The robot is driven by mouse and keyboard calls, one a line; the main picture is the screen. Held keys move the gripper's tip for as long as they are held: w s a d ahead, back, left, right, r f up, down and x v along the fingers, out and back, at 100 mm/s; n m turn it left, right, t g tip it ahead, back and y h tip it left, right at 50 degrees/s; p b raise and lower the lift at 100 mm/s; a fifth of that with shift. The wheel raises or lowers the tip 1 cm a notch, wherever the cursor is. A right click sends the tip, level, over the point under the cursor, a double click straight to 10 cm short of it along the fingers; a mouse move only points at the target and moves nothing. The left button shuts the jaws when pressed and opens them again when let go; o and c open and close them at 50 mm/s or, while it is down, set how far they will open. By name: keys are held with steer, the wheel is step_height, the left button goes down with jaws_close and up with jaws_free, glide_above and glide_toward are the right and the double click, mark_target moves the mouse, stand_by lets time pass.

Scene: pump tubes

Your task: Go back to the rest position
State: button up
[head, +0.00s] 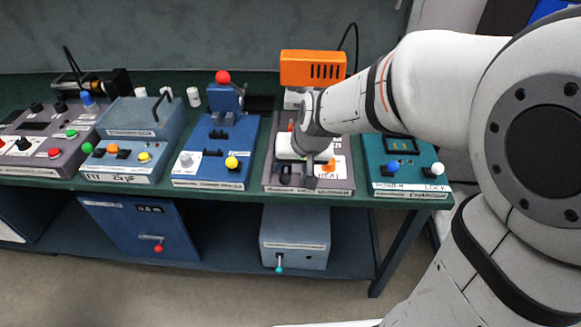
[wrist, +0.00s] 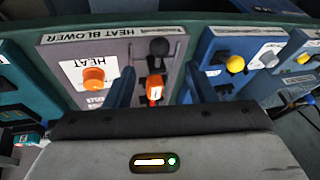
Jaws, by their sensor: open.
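My white arm reaches in from the right in the head view. My gripper (head: 300,172) is over the grey heat blower panel (head: 342,184) on the bench and hides part of it. In the wrist view the gripper (wrist: 160,74) is open, one finger on each side of an orange-tipped lever (wrist: 154,88). The fingers look apart from the lever; I cannot tell their height above the panel. A black knob (wrist: 158,46) stands beyond the lever. An orange knob (wrist: 94,77) sits on the HEAT label, left of the fingers.
The teal chamber lock panel (head: 408,180) is to the right in the head view. The blue panel (head: 216,172) with a red-topped lever (head: 223,77) is to the left. An orange housing (head: 313,68) stands behind the gripper. Boxes sit on the shelf below.

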stand_by(0.4)
steer(key=s+d+r+g+h+p, duration=0.1)
steer(key=s+d+r+p, duration=0.1)
steer(key=s+d+r, duration=0.2)
steer(key=s+d+r+h+p, duration=0.1)
steer(key=s+d+r+p, duration=0.1)
steer(key=s+d, duration=0.6)
steer(key=s+r, duration=0.1)
steer(key=s, duration=0.2)
steer(key=shift+s+r+m+g, duration=0.15)
steer(key=shift+r+m+g, duration=0.15)
steer(key=shift+r+g, duration=0.1)
stand_by(1.0)
